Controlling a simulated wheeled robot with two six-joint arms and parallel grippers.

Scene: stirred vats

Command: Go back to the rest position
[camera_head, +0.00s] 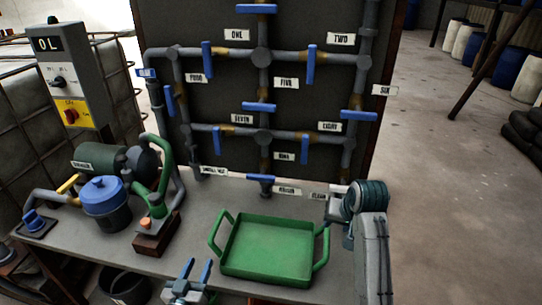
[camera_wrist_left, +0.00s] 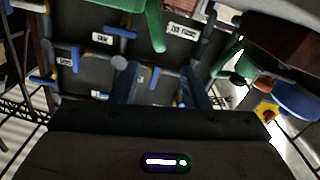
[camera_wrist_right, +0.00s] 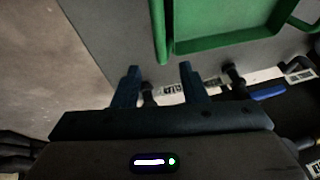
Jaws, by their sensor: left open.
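My left gripper (camera_head: 196,268) is at the bottom of the head view, left of the green tray. Its two blue fingers stand apart with nothing between them. In the left wrist view the fingers (camera_wrist_left: 163,88) show dark against the panel. My right gripper (camera_head: 336,200) is at the right end of the bench, just right of the tray and in front of the panel's lower right corner. In the right wrist view its fingers (camera_wrist_right: 160,78) are apart and empty, with a pipe stub and white labels seen behind them.
The green tray (camera_head: 268,248) lies empty on the grey bench (camera_head: 205,222). A dark panel with pipes and blue valve handles (camera_head: 259,107) stands behind. A blue pot (camera_head: 106,205), green pump (camera_head: 115,160) and control box (camera_head: 70,80) are at left. The floor (camera_head: 450,170) at right is open.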

